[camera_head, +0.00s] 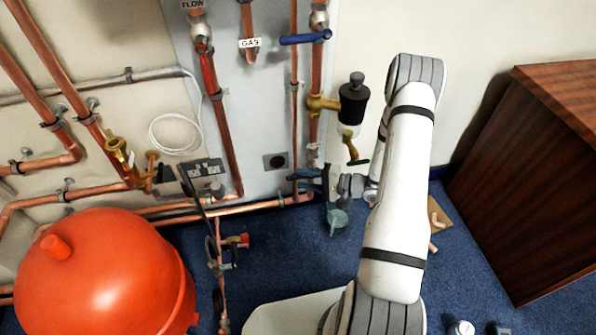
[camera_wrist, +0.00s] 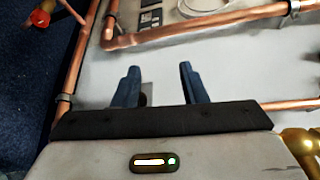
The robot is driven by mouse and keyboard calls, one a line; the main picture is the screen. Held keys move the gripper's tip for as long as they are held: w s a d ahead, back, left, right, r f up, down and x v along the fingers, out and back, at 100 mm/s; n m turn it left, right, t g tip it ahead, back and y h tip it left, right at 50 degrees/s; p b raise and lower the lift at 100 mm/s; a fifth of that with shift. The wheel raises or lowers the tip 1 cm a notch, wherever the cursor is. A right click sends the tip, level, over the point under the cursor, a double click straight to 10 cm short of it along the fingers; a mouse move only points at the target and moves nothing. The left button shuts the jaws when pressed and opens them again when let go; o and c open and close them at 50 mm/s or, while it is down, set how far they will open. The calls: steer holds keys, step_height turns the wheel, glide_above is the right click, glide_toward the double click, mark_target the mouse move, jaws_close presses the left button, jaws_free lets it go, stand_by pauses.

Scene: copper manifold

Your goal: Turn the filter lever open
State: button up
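The filter (camera_head: 352,105) hangs at the right edge of the grey wall panel, with a black cap, a clear bowl and a brass fitting below. A small dark green lever (camera_head: 358,162) sits at the bottom of that fitting, apparently the filter lever, close to my arm. My gripper (camera_head: 299,181) is below and left of the lever, facing the panel near the lower pipes. In the wrist view my gripper (camera_wrist: 159,68) has its two blue fingers spread with nothing held. The lever does not show there; a brass fitting (camera_wrist: 302,146) shows at the lower right.
A blue lever (camera_head: 305,39) and a red lever (camera_head: 206,72) sit on upper pipes. Copper pipes (camera_head: 225,155) cross the panel. A red tank (camera_head: 100,280) stands at lower left and a wooden cabinet (camera_head: 535,170) at right. Blue carpet (camera_head: 290,255) is partly open.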

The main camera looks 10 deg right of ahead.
mark_target(301, 178)
steer(key=d+f+t, duration=0.1)
steer(key=w+d+f+m+t+h, duration=0.1)
steer(key=f, duration=0.1)
steer(key=d+f+m+t+h, duration=0.1)
steer(key=f, duration=0.1)
steer(key=shift+w+d+f+t+p, duration=0.25)
steer(key=shift+t+p, duration=0.05)
steer(key=shift+t, duration=0.1)
steer(key=b+x, duration=0.1)
steer(key=x, duration=0.6)
steer(key=shift+c, duration=0.2)
jaws_close()
steer(key=shift+d, duration=0.1)
